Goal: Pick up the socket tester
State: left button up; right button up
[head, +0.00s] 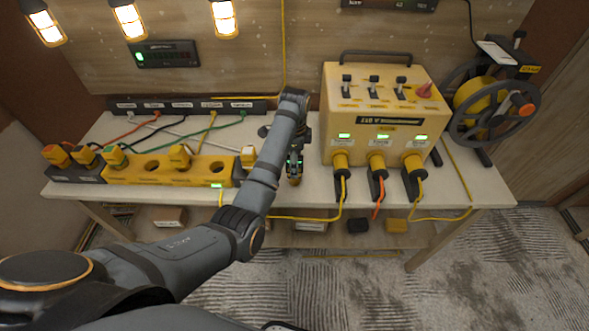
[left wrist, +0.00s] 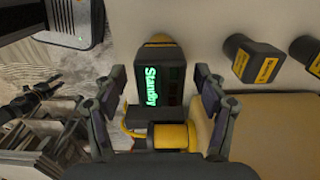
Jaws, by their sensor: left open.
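The socket tester (left wrist: 160,84) is a dark block with a green "Standby" display and a yellow end. In the left wrist view it lies between the two fingers of my left gripper (left wrist: 161,76), which is open. In the head view the tester (head: 294,172) is at the table's front part, between the yellow socket strip and the yellow switch box, partly hidden by my left gripper (head: 295,150). My right gripper is not in view.
The yellow switch box (head: 350,115) with plugs and cables stands close to the right. The yellow socket strip (head: 135,172) lies to the left. A cable reel (head: 490,105) stands at the far right. Loose cables cross the table (head: 455,185).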

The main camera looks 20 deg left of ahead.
pick_arm(q)
notch_tip(320, 180, down, 2)
jog(key=shift+f, duration=0.25)
jog(key=c, duration=1.4)
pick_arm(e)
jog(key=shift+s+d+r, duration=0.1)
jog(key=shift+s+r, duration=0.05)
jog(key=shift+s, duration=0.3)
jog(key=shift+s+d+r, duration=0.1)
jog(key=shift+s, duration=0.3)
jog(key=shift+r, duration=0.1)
